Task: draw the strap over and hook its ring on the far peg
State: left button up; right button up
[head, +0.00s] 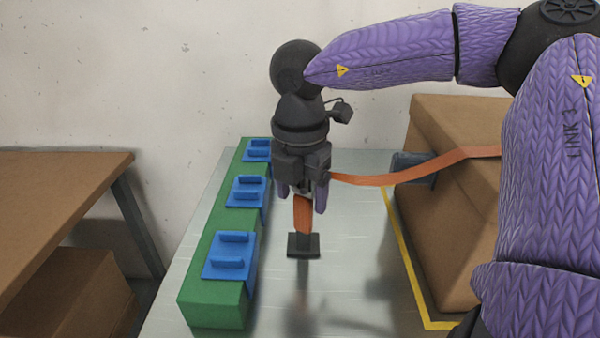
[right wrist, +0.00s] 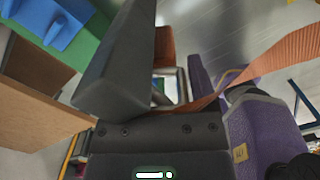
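An orange strap (head: 425,172) runs from the right, past a dark grey block (head: 412,168), to my right gripper (head: 303,200). In the right wrist view the strap (right wrist: 270,62) leads to a pale metal ring (right wrist: 182,87) between the fingers, which appear shut on it. The gripper points down above a black base plate (head: 303,246). An orange upright piece (head: 303,216), seemingly the peg, shows between the fingertips and that plate; an orange piece also shows beyond the ring (right wrist: 165,45). Whether the ring is around it I cannot tell. My left gripper is not in view.
A green block (head: 215,308) with blue fixtures (head: 230,256) stands left of the gripper on the metal table (head: 350,290). A large brown box (head: 455,225) with a yellow line (head: 405,255) beside it is on the right. A brown table (head: 60,190) stands at far left.

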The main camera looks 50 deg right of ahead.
jog(key=shift+o, duration=1.4)
jog(key=shift+d+f, duration=0.1)
notch_tip(320, 180, up, 9)
jog(key=p, duration=0.4)
jog(key=shift+r, duration=0.2)
jog(key=shift+a+r, duration=0.2)
jog(key=shift+r, duration=0.2)
